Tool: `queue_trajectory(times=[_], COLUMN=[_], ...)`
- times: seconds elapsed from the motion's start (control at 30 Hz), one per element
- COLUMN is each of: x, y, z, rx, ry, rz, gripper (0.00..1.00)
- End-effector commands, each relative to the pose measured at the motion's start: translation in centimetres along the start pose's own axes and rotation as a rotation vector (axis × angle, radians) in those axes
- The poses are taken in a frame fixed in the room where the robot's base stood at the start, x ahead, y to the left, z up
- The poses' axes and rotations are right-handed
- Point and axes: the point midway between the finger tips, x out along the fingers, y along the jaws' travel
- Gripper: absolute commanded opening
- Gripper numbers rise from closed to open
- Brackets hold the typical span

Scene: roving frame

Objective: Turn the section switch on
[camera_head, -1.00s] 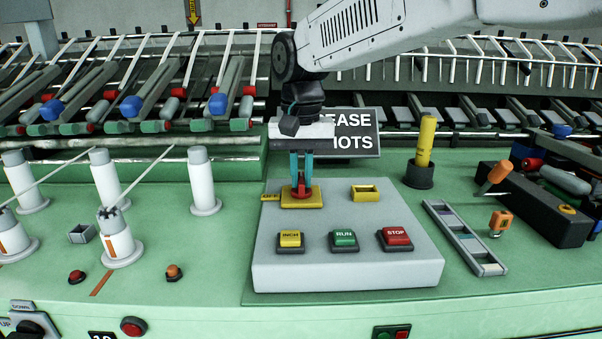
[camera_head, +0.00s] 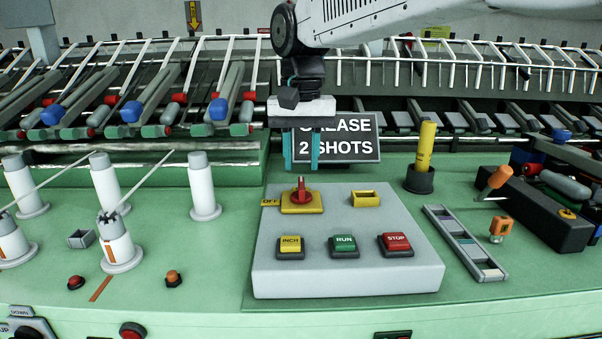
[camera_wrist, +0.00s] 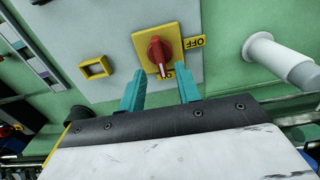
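The section switch is a red rotary knob (camera_head: 301,191) on a yellow plate (camera_head: 301,209), at the back left of a grey control box. A yellow OFF label (camera_head: 270,203) lies left of the plate. In the wrist view the knob (camera_wrist: 159,52) has its white-marked end toward my gripper, pointing away from the OFF label (camera_wrist: 195,42) and near a second, partly hidden yellow label (camera_wrist: 180,72). My gripper (camera_head: 301,165) is above and behind the knob, its teal fingers apart and empty. They also show in the wrist view (camera_wrist: 160,79), clear of the knob.
The grey box (camera_head: 345,281) also carries INCH (camera_head: 290,245), RUN (camera_head: 344,244) and STOP (camera_head: 396,243) buttons and an empty yellow frame (camera_head: 366,198). A GREASE sign (camera_head: 350,149) stands behind it. A yellow tube (camera_head: 426,148) and a divided tray (camera_head: 465,243) are at right, white posts at left.

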Motion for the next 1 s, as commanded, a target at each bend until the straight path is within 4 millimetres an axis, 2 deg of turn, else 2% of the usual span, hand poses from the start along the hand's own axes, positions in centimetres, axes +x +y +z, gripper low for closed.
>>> queue_trajectory(times=[0.1,0.2,0.57,0.67,0.77,0.83,1.0], x=[-1.8,-2.7,-3.1,-3.2,-3.2,-3.0,-0.9], y=[0.0,0.0,0.1,0.9,3.6,6.5,13.9], z=[-0.1,0.0,0.0,0.5,1.9,3.6,9.7], rx=[0.0,0.0,0.0,0.002,0.002,0.0,-0.01], ry=[0.002,0.001,0.0,0.004,0.012,0.021,0.048], rz=[-0.001,-0.001,0.0,-0.002,-0.005,-0.009,-0.014], gripper=[0.33,0.33,0.33,0.33,0.33,0.33,0.33])
